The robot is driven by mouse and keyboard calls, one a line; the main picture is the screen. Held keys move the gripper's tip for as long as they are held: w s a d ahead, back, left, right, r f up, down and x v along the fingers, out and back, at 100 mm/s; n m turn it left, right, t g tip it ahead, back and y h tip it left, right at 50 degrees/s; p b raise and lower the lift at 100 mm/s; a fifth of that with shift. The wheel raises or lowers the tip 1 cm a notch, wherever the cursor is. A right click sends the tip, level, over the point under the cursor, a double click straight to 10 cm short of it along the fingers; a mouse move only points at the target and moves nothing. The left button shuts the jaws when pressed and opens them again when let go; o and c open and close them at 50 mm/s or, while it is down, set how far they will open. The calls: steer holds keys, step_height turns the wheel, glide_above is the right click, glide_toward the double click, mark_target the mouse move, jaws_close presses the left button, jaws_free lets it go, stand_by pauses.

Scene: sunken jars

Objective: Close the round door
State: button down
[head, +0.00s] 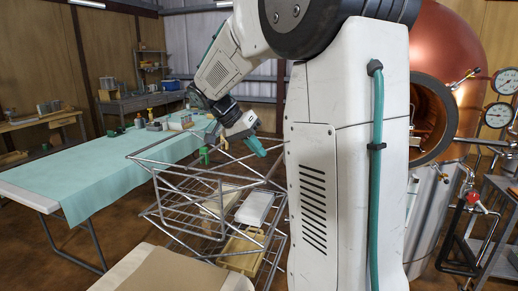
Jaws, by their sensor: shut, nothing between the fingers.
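A large copper vessel (450,45) stands at the right with a round opening (428,122) in its side. The opening has a thick dark rim, and its orange-brown inside shows. My own white arm column covers the left part of the opening. I cannot make out the round door leaf; it may be hidden behind my column. My gripper (257,148) is left of the column, pointing down and right above a wire rack. Its teal fingers are together and empty. It is well apart from the vessel.
A metal wire rack (180,197) with trays stands below my gripper. A long table with a teal cloth (110,172) is at the left. Gauges (500,97), pipes and a red valve (473,198) crowd the right side. Brown floor shows between table and rack.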

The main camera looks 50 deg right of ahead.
steer(key=s+d+f, duration=0.4)
steer(key=s+f, duration=0.1)
steer(key=s, duration=0.1)
steer(key=shift+s+f, duration=0.2)
steer(key=shift+s, duration=0.05)
